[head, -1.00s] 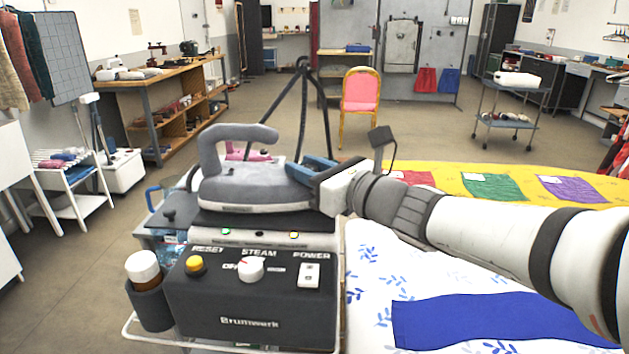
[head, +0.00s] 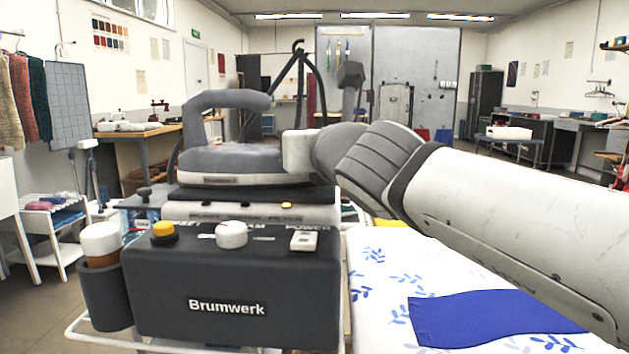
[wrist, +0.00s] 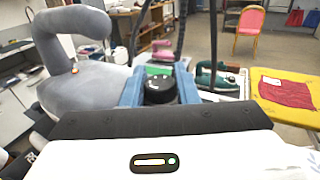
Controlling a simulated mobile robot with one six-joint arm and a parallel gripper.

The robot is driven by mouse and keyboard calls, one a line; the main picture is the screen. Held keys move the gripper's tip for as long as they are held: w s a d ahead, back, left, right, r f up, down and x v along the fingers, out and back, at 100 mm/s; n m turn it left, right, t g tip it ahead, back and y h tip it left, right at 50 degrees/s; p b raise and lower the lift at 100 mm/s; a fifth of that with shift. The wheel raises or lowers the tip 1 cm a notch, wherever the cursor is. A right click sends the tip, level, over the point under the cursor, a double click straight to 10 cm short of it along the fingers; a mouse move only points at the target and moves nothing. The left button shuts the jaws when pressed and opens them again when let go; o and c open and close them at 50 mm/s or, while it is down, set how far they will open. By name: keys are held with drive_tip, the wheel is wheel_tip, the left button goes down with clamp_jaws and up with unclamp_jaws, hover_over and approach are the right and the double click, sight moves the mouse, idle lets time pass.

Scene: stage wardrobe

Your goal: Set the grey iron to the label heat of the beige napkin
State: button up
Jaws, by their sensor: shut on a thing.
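The grey iron (head: 230,162) rests on its stand on top of a dark steam station (head: 235,285) in the head view. Its grey handle and body also fill the left of the wrist view (wrist: 88,88). In the wrist view, the blue fingers of my gripper (wrist: 160,90) are shut on a black dial (wrist: 160,91) at the iron. The dial's setting cannot be read. In the head view the gripper's fingertips are hidden behind the iron and my wrist. I see no beige napkin in these frames.
The station has a yellow button, a white knob (head: 231,234) and a white switch (head: 303,240). A blue cloth (head: 490,320) lies on the patterned board (head: 375,290) at right. A red cloth (wrist: 286,90) lies on a yellow board (wrist: 280,115). A green iron (wrist: 217,78) stands behind.

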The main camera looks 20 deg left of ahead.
drive_tip(key=f+h+b, duration=0.1)
drive_tip(key=b, duration=0.2)
drive_tip(key=shift+m+t, duration=0.4)
drive_tip(key=shift+h+b, duration=0.3)
drive_tip(key=shift+b, duration=0.25)
drive_tip(key=shift+r+m+t+h, duration=0.25)
drive_tip(key=shift+m+t+h, duration=0.25)
drive_tip(key=shift+m, duration=0.1)
drive_tip(key=shift+m+t+h+b, duration=0.45)
drive_tip(key=shift+m+t+h, duration=0.45)
drive_tip(key=shift+h, duration=0.4)
drive_tip(key=shift+d+r+m+h, duration=0.1)
drive_tip(key=shift+r+m+h, duration=0.05)
drive_tip(key=shift+m+h, duration=0.3)
drive_tip(key=o, duration=1)
drive_tip(key=shift+r, duration=0.1)
drive_tip(key=shift+c, duration=0.2)
